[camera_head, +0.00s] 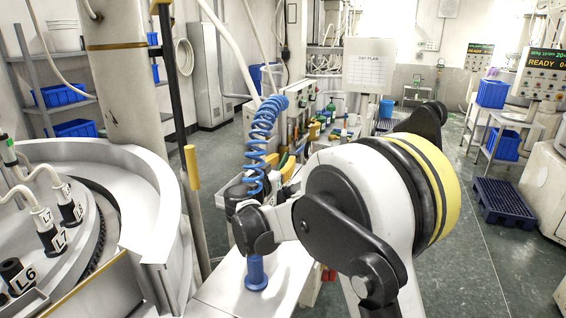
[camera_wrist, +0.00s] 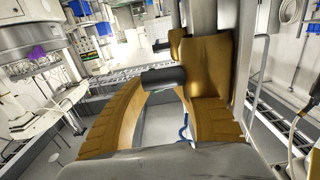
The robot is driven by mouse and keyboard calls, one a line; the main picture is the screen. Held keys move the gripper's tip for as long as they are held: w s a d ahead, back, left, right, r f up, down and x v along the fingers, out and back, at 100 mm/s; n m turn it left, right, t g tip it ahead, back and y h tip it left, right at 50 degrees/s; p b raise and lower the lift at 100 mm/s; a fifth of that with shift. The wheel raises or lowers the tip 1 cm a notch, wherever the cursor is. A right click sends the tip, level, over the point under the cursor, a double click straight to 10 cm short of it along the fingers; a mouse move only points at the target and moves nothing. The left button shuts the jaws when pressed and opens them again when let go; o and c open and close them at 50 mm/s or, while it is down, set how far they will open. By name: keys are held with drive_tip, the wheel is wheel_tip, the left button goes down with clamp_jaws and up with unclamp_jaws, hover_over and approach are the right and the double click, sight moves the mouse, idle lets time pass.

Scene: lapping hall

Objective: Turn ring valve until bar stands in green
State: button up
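In the wrist view my gripper (camera_wrist: 163,88) shows two brown, ribbed fingers that rise from the bottom and curve toward each other. Pale floor shows in the gap between their lower parts. A dark short cylinder (camera_wrist: 160,77) lies sideways at the fingertips; I cannot tell whether they touch it or whether it belongs to the valve. A grey upright pipe (camera_wrist: 201,15) stands behind the right finger. I cannot make out a ring valve, its bar or a green zone in either view. In the head view my arm hides the middle, and my fingers cannot be made out.
In the head view a round white machine (camera_head: 110,165) with labelled hoses stands at the left. A blue coiled hose (camera_head: 262,135) hangs near my arm. A dark blue pallet (camera_head: 503,203) lies at the right. Green floor (camera_head: 465,270) is clear right of my arm.

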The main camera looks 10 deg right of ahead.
clamp_jaws()
drive_tip(key=shift+s+a+t+h+b, duration=0.15)
drive_tip(key=shift+t+h+b, duration=0.25)
drive_tip(key=shift+b, duration=0.7)
drive_tip(key=shift+s+a+r+t+h+b, duration=0.15)
drive_tip(key=shift+r+t+h+b, duration=0.15)
drive_tip(key=shift+r+t+b, duration=0.25)
unclamp_jaws()
drive_tip(key=shift+f, duration=0.1)
